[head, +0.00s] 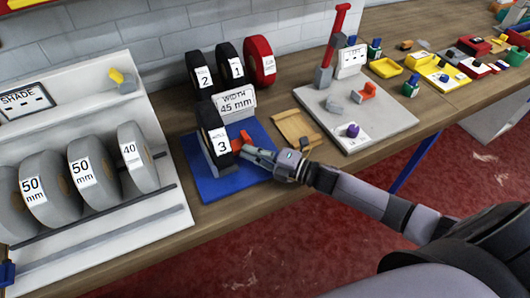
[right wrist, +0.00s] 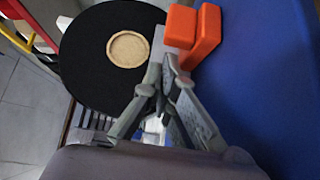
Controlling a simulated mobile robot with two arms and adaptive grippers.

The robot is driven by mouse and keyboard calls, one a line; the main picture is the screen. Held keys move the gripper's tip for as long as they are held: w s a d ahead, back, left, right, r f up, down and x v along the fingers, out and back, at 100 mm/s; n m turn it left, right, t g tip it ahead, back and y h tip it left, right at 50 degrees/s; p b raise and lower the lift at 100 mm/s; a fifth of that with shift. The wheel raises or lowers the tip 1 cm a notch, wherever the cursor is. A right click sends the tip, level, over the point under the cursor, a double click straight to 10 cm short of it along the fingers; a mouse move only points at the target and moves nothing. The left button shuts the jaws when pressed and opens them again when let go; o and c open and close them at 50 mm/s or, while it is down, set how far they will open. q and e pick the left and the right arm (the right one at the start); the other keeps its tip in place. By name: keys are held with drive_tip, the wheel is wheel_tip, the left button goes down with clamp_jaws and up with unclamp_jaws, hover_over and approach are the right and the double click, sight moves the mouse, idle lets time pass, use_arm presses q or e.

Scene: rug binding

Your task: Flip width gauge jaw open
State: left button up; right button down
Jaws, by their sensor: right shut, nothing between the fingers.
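The width gauge's blue base (head: 205,187) lies on the bench, with a black roll marked 3 (head: 214,128) upright on it. The orange jaw (head: 240,141) is beside the roll, on its right. In the right wrist view the jaw (right wrist: 205,35) shows as an orange block at the top, next to the black roll (right wrist: 85,45) with its tan core. My right gripper (head: 248,150) is shut and empty, with its tips right at the jaw. The tips (right wrist: 168,68) overlap the jaw's lower edge in the wrist view; I cannot tell whether they touch. My left gripper is out of view.
A "WIDTH 45 mm" sign (head: 235,102) stands behind the gauge, near black rolls 2 and 1 and a red roll (head: 260,61). A wooden plate (head: 297,130) and a grey board with a red lever (head: 337,35) are to the right. A rack of grey rolls (head: 91,177) is left.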

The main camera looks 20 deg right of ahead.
drive_tip(key=shift+x, duration=0.85)
drive_tip(key=shift+d, duration=0.15)
drive_tip(key=shift+d+f+b, duration=0.15)
drive_tip(key=shift+d+b, duration=0.25)
drive_tip(key=shift+d, duration=1.05)
